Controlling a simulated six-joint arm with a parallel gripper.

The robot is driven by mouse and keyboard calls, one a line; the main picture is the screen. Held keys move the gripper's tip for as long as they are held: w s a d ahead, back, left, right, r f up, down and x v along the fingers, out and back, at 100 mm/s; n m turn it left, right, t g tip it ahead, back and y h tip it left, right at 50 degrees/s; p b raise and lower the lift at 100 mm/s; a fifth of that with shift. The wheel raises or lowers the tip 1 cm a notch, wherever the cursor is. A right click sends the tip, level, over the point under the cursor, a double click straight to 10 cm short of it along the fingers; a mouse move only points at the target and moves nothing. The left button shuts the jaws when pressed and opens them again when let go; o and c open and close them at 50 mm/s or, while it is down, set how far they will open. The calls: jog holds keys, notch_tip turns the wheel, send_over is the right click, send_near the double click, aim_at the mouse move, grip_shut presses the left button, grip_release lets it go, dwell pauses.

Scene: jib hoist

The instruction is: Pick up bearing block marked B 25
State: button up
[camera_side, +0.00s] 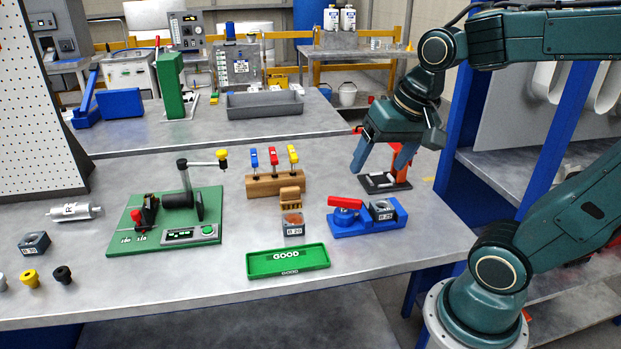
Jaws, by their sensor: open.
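A dark grey bearing block (383,209) sits in the right part of a blue fixture (352,229) with a red handle (346,202). A small label in front of it seems to read B 25, but the print is tiny. My gripper (379,166) is open and points down, behind the blue fixture in the picture. Nothing shows between its fingers, and it is apart from the block. Another dark block (34,243) with a small label lies at the far left. A block with a label (292,226) that seems to end in 20 stands left of the fixture.
A green GOOD tray (288,262) lies at the front. A green test stand (165,222) with an upright post stands to the left. A wooden holder (275,184) with coloured tools and a black-based red device (384,183) are near my gripper.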

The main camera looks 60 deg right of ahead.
jog(key=w+d+f+m+g, duration=0.2)
jog(key=d+f+m, duration=0.3)
jog(key=d+m, duration=0.4)
jog(key=w+d+f+m+g, duration=0.2)
jog(key=d+f+m, duration=0.3)
jog(key=d+m, duration=0.5)
jog(key=shift+w+m+y, duration=0.35)
jog(key=shift+m+y, duration=0.05)
jog(key=shift+d, duration=0.1)
send_over(382, 208)
jog(key=shift+f, duration=4.25)
jog(key=shift+f, duration=2.55)
